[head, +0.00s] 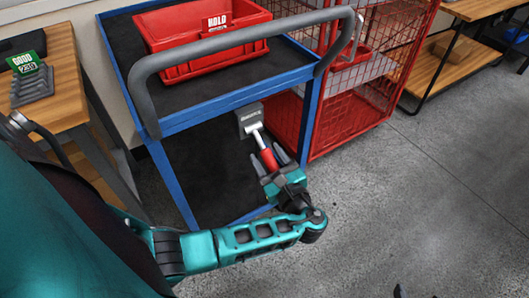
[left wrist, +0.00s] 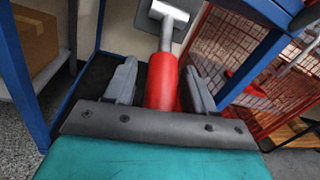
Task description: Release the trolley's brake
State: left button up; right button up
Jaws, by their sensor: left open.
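The blue trolley (head: 188,118) has a grey push handle (head: 240,42) across its near top. Its brake lever has a red grip (head: 268,159) on a pale shaft, leading up to a grey plate (head: 250,118) below the top shelf. My left gripper (head: 269,160) is open, with its fingers on either side of the red grip. In the left wrist view the red grip (left wrist: 162,82) lies between the two fingers (left wrist: 160,85), with a gap visible on each side. The grip's lower end is hidden behind the gripper body.
A red bin (head: 205,40) labelled HOLD sits on the trolley's top shelf. A red mesh cage (head: 345,110) stands close to the right. The grey floor at right is clear.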

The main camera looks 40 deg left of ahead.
pick_arm(q)
jog(key=shift+a, duration=0.1)
dwell(0.3)
grip_shut()
dwell(0.4)
